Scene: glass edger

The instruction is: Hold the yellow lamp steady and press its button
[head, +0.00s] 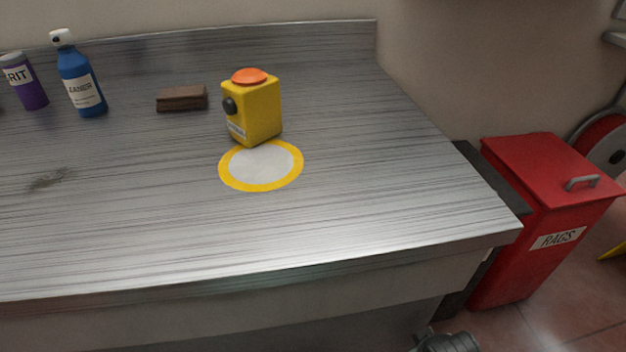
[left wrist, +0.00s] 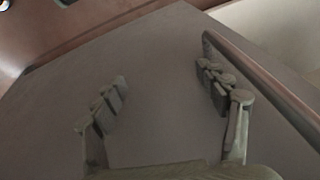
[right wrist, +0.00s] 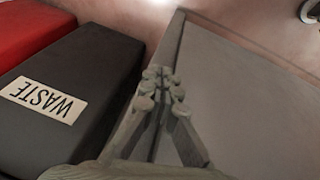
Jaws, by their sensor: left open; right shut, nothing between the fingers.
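The yellow lamp (head: 254,110) stands upright on the metal bench, just behind a yellow-ringed white disc (head: 261,165). Its orange button (head: 249,76) is on top and a dark round knob is on its left side. Neither gripper is near the lamp. My left gripper (left wrist: 168,90) is open and empty in the left wrist view, before a plain grey surface. My right gripper (right wrist: 163,78) is shut and empty in the right wrist view, beside a grey panel. The lamp shows in neither wrist view.
On the bench (head: 150,235) stand a blue cleaner bottle (head: 80,80), a purple bottle (head: 27,82) and a brown block (head: 182,98). A red rags bin (head: 540,220) stands right of the bench. A dark waste bin (right wrist: 85,85) is near my right gripper. The bench front is clear.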

